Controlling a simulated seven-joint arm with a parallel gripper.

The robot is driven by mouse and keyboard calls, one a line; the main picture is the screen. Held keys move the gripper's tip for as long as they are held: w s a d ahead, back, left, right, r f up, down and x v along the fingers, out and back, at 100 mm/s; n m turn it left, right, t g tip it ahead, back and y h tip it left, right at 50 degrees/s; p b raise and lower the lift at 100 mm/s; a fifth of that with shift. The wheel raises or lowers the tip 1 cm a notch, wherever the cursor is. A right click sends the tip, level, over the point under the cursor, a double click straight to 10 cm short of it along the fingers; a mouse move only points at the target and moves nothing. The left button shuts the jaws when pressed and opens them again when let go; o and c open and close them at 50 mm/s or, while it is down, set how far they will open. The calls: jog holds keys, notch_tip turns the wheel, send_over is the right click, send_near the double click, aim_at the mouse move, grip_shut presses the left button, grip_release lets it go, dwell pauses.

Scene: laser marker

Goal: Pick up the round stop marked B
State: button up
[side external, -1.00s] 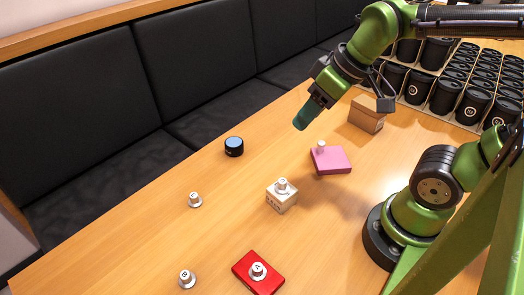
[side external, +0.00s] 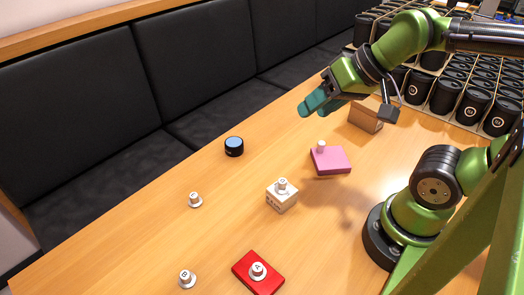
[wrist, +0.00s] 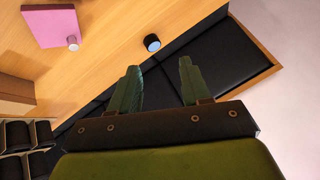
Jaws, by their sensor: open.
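The round white stop marked B (side external: 186,279) stands upright on the wooden table near its front-left part in the side external view. It is apart from the red box beside it, and I do not see it in the wrist view. My gripper (side external: 319,107) is open and empty, high above the far part of the table, well away from B. In the wrist view its two green fingers (wrist: 160,66) are spread with nothing between them.
A stop marked A (side external: 258,270) sits on a red box (side external: 243,263). Other white stops stand on a pale block (side external: 284,202), on a pink box (side external: 331,162) and on the table (side external: 195,200). A black round device (side external: 234,147) and a cardboard box (side external: 365,116) stand farther back.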

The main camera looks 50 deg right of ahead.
jog(key=shift+o, duration=0.5)
jog(key=n+g+h, duration=0.2)
jog(key=n+g, duration=0.5)
jog(key=n, duration=0.1)
send_over(185, 274)
jog(key=f, duration=1.7)
jog(key=shift+s+a+f, duration=0.15)
jog(key=shift+a+f, duration=0.15)
jog(key=shift+f, duration=0.05)
jog(key=shift+d+f, duration=0.15)
jog(key=shift+f, duration=1.2)
jog(key=shift+d+f, duration=0.1)
jog(key=shift+f, duration=1.25)
